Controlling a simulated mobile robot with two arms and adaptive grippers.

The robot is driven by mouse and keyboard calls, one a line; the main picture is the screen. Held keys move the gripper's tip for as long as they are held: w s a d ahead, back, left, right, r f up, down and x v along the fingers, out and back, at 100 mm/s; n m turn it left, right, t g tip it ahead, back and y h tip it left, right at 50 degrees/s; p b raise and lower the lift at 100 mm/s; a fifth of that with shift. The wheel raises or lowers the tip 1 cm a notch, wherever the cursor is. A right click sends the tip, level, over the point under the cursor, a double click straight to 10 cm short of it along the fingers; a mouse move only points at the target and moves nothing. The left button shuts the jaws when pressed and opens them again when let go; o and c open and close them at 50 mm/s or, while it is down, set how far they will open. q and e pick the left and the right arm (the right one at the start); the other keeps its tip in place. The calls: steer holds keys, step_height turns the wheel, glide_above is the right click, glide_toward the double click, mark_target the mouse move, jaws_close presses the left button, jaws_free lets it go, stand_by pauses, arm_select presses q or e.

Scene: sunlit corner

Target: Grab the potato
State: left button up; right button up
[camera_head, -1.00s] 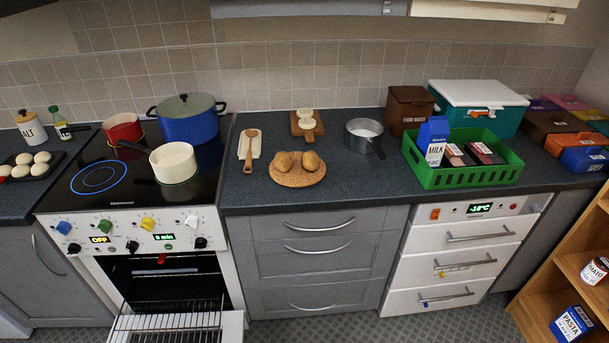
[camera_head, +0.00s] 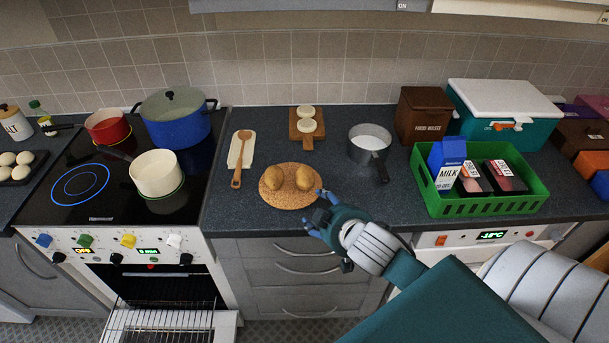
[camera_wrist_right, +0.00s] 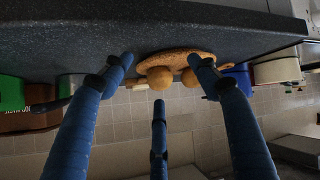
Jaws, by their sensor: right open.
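Two brown potatoes sit side by side on a round cork mat (camera_head: 291,201) on the dark counter: a left potato (camera_head: 273,178) and a right potato (camera_head: 305,178). My right gripper (camera_head: 316,212) is open and empty, just to the lower right of the mat, with its blue fingers pointing toward the potatoes. In the right wrist view the mat (camera_wrist_right: 178,54) and both potatoes, one potato (camera_wrist_right: 160,78) and the other potato (camera_wrist_right: 190,77), show beyond and between the spread fingers (camera_wrist_right: 158,80). My left gripper is not in view.
Left of the mat lies a wooden spoon (camera_head: 239,160) on a pale rest. A small pot (camera_head: 369,148) and a green crate (camera_head: 483,207) with a milk carton (camera_head: 447,166) stand to the right. A cutting board (camera_head: 307,136) lies behind. The oven door (camera_head: 170,326) is open.

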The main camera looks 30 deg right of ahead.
steer(key=t, duration=0.2)
glide_toward(308, 179)
steer(key=w, duration=0.2)
steer(key=x, duration=0.3)
steer(key=p+x, duration=0.1)
steer(key=shift+d+f, duration=0.35)
steer(key=shift+f, duration=0.05)
steer(key=shift+w+f, duration=0.1)
steer(key=shift+w, duration=0.05)
steer(key=shift+w+d+f+p, duration=0.1)
steer(key=shift+w+f+p, duration=0.05)
steer(key=shift+w+p, duration=0.2)
steer(key=p+x, duration=0.1)
steer(key=x, duration=0.2)
steer(key=shift+f, duration=0.1)
steer(key=shift+w+f, duration=0.35)
steer(key=shift+w, duration=0.05)
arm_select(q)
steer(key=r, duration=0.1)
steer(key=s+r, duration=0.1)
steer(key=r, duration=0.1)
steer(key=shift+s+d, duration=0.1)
arm_select(e)
steer(key=shift+c, duration=0.5)
jaws_close()
